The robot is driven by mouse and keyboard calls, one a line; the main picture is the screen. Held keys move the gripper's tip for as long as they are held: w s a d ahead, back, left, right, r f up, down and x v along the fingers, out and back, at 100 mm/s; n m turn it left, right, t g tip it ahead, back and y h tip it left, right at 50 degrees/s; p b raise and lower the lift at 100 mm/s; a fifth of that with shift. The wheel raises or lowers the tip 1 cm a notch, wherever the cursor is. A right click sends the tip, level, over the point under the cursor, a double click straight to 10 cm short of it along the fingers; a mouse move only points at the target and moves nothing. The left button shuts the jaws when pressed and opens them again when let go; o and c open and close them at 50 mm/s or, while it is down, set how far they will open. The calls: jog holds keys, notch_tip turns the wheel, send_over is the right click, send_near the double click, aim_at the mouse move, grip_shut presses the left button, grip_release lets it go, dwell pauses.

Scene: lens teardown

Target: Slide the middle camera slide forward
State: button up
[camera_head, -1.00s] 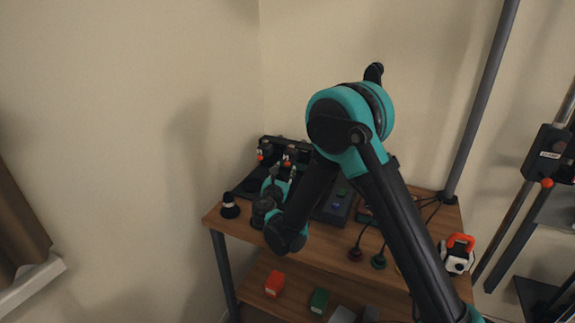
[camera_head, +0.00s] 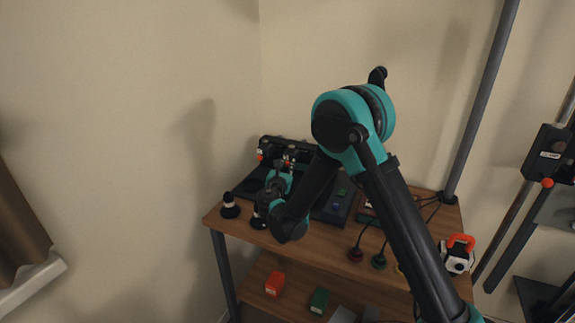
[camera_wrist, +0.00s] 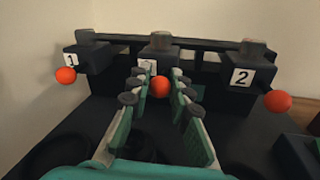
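The middle camera slide (camera_wrist: 158,48) is a dark block on a black rail, with an orange ball knob (camera_wrist: 160,87) at its front. In the head view my gripper (camera_head: 283,170) is at the front of the slide rack (camera_head: 310,152), partly hiding the middle slide.
Slide 1 (camera_wrist: 88,52) with its orange knob (camera_wrist: 65,75) is at left, and slide 2 (camera_wrist: 250,65) with its knob (camera_wrist: 277,102) at right. Black-and-white knobs (camera_head: 230,206) stand at the table's left edge.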

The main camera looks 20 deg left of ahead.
grip_shut()
jog(key=s, duration=0.4)
jog(key=shift+s+a, duration=0.1)
jog(key=shift+a, duration=0.05)
jog(key=o, duration=0.9)
grip_release()
notch_tip(320, 180, up, 10)
